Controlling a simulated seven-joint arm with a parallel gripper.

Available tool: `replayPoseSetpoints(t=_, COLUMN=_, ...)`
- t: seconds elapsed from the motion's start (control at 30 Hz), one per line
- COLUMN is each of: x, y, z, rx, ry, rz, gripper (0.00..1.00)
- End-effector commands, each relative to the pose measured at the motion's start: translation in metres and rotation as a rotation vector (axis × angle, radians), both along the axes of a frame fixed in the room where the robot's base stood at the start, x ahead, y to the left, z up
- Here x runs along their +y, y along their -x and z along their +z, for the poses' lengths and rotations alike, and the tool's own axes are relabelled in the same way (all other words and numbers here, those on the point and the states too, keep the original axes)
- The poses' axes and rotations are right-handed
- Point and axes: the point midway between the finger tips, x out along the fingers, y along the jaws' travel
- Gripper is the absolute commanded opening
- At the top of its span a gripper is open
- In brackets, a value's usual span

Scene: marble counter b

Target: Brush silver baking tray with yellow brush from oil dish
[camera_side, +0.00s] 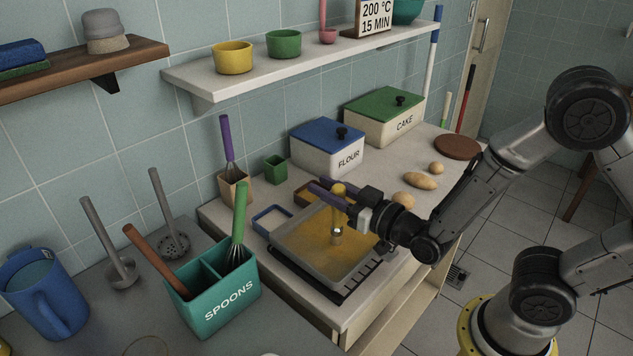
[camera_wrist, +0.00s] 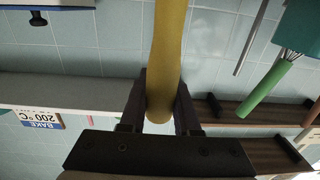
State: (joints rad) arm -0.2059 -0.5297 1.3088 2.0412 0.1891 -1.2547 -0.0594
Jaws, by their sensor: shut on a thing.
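My gripper (camera_side: 336,193) is shut on the yellow brush (camera_side: 339,188) and holds it roughly upright over the silver baking tray (camera_side: 303,265). The brush's lower end is over the tray's inside; I cannot tell whether it touches the floor of the tray. Much of the tray's inside is coated yellow-brown. In the wrist view the yellow handle (camera_wrist: 168,50) runs between the two dark fingers (camera_wrist: 160,105). A small brown dish (camera_side: 303,197) lies behind the tray, partly hidden by my gripper. A small blue-rimmed dish (camera_side: 272,219) lies left of the tray. I cannot tell which holds oil.
The tray sits on a dark rack (camera_side: 320,283). A teal SPOONS holder (camera_side: 228,302) with a green whisk stands at left front. FLOUR (camera_side: 328,158) and CAKE (camera_side: 385,125) boxes stand behind. Potatoes (camera_side: 420,180) lie right of my gripper. A white shelf (camera_side: 300,65) hangs above.

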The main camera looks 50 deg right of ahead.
Motion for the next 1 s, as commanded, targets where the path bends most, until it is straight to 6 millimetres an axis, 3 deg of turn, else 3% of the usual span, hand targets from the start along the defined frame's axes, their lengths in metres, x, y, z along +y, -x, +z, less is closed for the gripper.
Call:
replayPoseSetpoints(t=0.67, x=0.000, y=0.061, z=0.000, rx=0.001, ry=0.000, rz=0.001, gripper=0.00)
replayPoseSetpoints(t=0.9, x=0.018, y=0.061, z=0.000, rx=0.000, ry=0.001, rz=0.006, gripper=0.00)
replayPoseSetpoints(t=1.0, x=0.015, y=0.053, z=-0.001, rx=0.001, ry=0.000, rz=-0.003, gripper=0.00)
